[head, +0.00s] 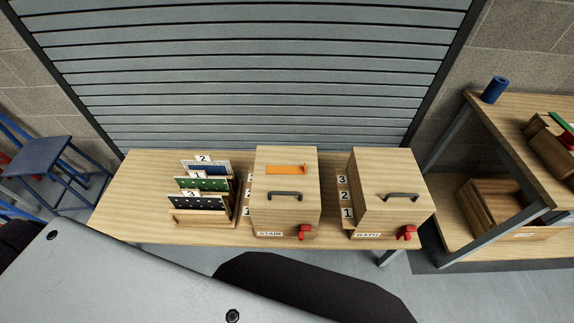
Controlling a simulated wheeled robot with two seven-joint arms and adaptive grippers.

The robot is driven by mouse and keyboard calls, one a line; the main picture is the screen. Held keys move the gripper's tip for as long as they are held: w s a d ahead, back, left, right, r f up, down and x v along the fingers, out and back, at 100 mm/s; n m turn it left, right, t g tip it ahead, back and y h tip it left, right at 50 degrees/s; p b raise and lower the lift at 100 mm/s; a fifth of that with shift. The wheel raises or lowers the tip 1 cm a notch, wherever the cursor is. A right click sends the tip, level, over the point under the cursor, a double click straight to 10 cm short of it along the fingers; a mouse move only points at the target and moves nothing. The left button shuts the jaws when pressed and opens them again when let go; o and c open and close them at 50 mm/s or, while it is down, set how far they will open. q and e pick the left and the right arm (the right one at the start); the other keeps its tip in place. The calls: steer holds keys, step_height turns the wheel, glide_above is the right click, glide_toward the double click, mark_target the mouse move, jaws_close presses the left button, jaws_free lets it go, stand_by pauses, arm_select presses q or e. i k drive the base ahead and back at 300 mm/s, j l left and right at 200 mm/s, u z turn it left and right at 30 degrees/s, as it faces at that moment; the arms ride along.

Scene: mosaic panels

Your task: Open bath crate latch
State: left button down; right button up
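The bath crate (388,179) is a light wooden box with a dark handle on its lid. It stands at the right end of the wooden table and carries a label that appears to read BATH. Its red latch (407,233) sits at the lower right of the front face. The lid looks shut. A similar crate labelled STAIR (287,213) stands to its left, with its own red latch (304,232) and an orange strip on top. Neither of my grippers is in view.
A rack of small mosaic panels (203,185) stands left of the crates on the table (135,190). Number cards 1 to 3 stand beside each crate. A shelf unit (515,105) with a blue cylinder (494,90) is at right, a blue stool (47,143) at left.

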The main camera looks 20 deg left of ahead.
mark_target(404, 231)
steer(key=z, duration=1.05)
